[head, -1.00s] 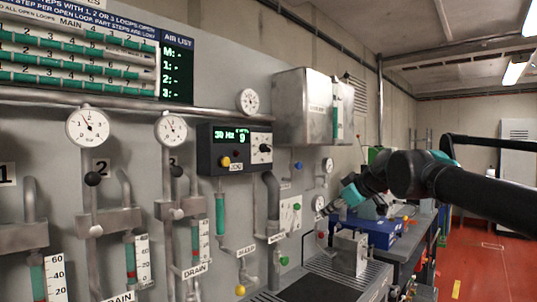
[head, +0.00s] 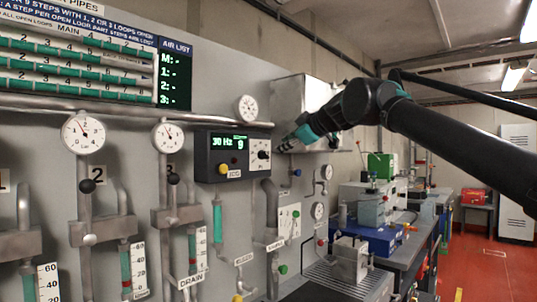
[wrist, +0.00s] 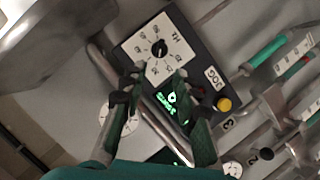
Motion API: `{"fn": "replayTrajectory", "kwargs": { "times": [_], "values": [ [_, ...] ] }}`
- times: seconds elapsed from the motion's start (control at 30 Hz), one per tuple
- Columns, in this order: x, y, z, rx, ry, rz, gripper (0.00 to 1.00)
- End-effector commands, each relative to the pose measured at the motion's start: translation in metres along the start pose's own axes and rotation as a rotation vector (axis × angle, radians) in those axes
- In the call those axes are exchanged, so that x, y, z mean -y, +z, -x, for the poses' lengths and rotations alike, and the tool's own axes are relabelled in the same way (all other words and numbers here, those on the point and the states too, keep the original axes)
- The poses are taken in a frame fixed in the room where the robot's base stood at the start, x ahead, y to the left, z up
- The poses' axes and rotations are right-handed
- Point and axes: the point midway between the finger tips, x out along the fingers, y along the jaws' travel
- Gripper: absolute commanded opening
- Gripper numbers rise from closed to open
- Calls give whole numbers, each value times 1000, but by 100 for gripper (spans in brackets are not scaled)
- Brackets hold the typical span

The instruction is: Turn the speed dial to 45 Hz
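The speed dial (wrist: 159,48) is a black knob on a white scale plate, on the face of a dark control box (head: 203,163). In the head view the dial (head: 263,155) sits at the box's right end, and the green display (head: 230,141) reads 30 Hz. My gripper (head: 284,143) is just right of the dial in the head view. In the wrist view my gripper (wrist: 160,100) has its fingers spread apart with nothing between them, and the dial lies beyond the fingertips. I see no contact with the dial.
A yellow button (head: 224,169) is on the box's lower face. A metal cabinet (head: 287,98) stands close to the right, behind my arm. A pipe (head: 130,108) runs along the wall above the box, with gauges (head: 248,108) nearby.

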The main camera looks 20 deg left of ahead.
Motion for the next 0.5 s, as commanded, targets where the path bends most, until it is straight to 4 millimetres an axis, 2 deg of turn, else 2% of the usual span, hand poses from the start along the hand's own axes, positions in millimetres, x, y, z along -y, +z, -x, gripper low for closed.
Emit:
{"fn": "replayTrajectory", "kwargs": {
  "times": [0.03,0.3,0.5],
  "values": [
    [0,0,-11,-1,-1,1,30],
    [0,0,-64,0,0,0,30],
    [0,0,-92,0,0,0,30]
  ]
}}
